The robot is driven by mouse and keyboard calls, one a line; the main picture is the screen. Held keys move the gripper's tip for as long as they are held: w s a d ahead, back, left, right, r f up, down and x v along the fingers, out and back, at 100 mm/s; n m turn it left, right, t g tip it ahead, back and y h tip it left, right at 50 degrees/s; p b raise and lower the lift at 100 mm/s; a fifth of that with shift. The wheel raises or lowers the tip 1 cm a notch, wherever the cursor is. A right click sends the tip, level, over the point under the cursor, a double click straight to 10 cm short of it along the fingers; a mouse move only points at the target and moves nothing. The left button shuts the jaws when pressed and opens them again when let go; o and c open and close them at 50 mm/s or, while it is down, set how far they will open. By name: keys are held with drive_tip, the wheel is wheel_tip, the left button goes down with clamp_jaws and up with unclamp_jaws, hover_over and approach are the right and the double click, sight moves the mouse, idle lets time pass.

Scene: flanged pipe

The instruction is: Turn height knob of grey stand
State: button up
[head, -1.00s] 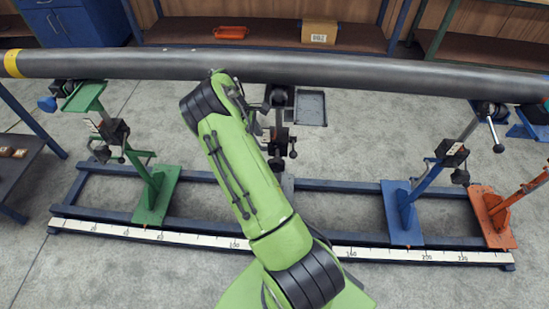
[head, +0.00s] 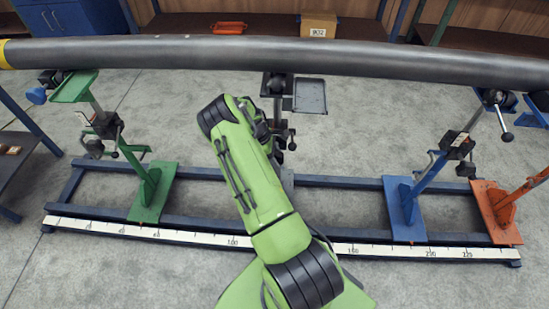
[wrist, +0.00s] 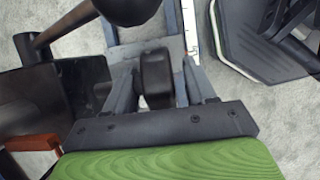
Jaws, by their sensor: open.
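The grey stand (head: 278,110) is at the middle of the rail frame, under the pipe (head: 350,58). My arm hides much of its lower part in the head view. In the wrist view, a black rounded knob (wrist: 155,78) shows between the two grey fingers of my gripper (wrist: 156,88). The fingers are apart, one on each side of the knob. I cannot tell whether either finger touches it.
A green stand (head: 155,190) is at the left; a blue stand (head: 405,205) and an orange stand (head: 497,210) are at the right. A dark tray (head: 310,95) sits beside the grey stand. In the wrist view, a rod (wrist: 70,20) and a black ball (wrist: 125,8) are close above the knob.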

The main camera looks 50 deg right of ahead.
drive_tip(key=shift+r, duration=0.1)
drive_tip(key=c, duration=1)
drive_tip(key=shift+o, duration=0.2)
drive_tip(key=shift+s+r+t+y+p, duration=0.1)
drive_tip(key=shift+s+t+y+p, duration=0.05)
drive_tip(key=shift+t+y+p, duration=0.55)
drive_tip(key=shift+t+y, duration=0.3)
drive_tip(key=shift+t, duration=0.3)
drive_tip(key=o, duration=1)
drive_tip(key=shift+c, duration=0.2)
